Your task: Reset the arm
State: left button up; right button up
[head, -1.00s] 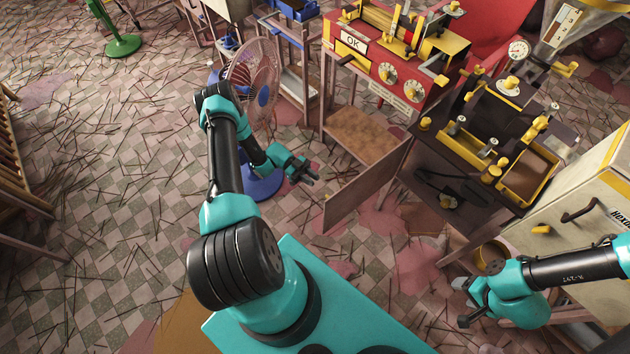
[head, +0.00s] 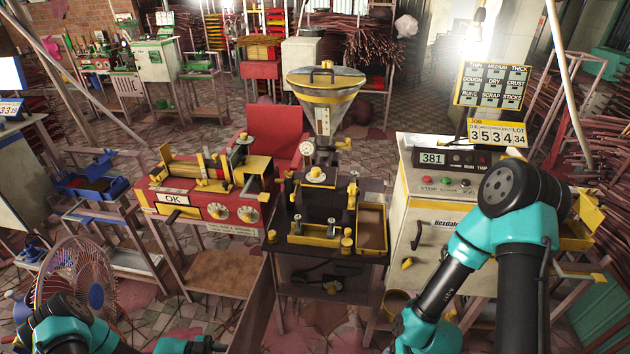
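My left arm is low at the left bottom edge, in front of the fan. Its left gripper (head: 207,344) shows only as a dark tip at the bottom edge, too cut off to tell open from shut. My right arm stands at the right, its elbow high in front of the cream cabinet. Its forearm slopes down and left to a teal wrist at the bottom edge. The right gripper is below the picture. Nothing held can be made out at either arm.
A red machine (head: 237,212) marked OK, a dark extruder (head: 318,203) with a funnel hopper (head: 325,85) and a cream cabinet (head: 423,212) reading 381 line the middle. A fan (head: 72,278) stands at left. A job board (head: 491,85) is at upper right.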

pick_arm(q)
jog(key=shift+d, duration=1.6)
jog(key=shift+a, duration=0.1)
jog(key=a, duration=1.1)
jog(key=shift+s+a, duration=0.15)
jog(key=shift+s, duration=0.1)
jog(key=d, duration=1.1)
jog(key=shift+w+d, duration=0.3)
jog(key=shift+d, duration=0.05)
dwell(0.6)
dwell(2.2)
